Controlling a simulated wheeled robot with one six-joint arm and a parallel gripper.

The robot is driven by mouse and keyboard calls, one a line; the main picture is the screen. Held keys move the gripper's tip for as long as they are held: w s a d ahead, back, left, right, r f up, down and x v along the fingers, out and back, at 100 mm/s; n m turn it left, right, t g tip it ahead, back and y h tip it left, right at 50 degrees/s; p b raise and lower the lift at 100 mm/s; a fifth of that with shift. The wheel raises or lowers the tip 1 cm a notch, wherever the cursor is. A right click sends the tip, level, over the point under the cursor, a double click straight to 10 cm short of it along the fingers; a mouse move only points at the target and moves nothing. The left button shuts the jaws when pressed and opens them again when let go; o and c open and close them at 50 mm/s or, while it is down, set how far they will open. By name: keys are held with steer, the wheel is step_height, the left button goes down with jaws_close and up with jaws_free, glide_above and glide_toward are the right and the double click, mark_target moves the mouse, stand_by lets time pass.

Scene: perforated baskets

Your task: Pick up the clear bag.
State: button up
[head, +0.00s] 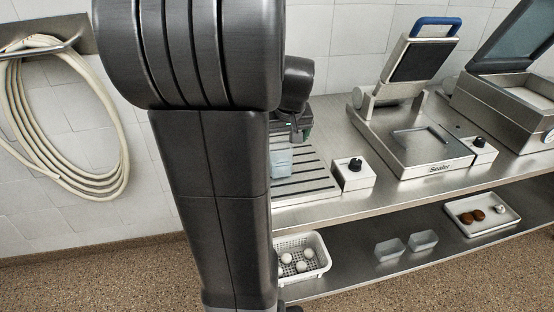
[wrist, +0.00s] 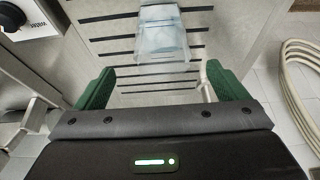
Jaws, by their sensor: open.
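The clear bag (wrist: 163,38) is a pale bluish, see-through pouch lying on the dark-slotted steel surface, centred ahead of my gripper in the wrist view. In the head view the bag (head: 281,163) shows partly, at the left end of the slotted area, with my arm covering part of that area. My gripper (wrist: 160,70) is open, its green fingers spread wider than the bag. The bag shows beyond and between the fingertips, and neither finger appears to touch it. In the head view the gripper is mostly hidden behind my arm.
A white control box with a black knob (head: 355,175) stands right of the slotted area. Further right is a sealer (head: 430,150) with a raised lid. A perforated white basket (head: 318,262) with white balls, two clear tubs (head: 390,249) and a tray (head: 508,222) sit on the lower shelf.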

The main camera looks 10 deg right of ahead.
steer(key=x, duration=0.7)
steer(key=shift+w+a+f, duration=0.1)
steer(key=shift+a, duration=0.05)
steer(key=c, duration=1.2)
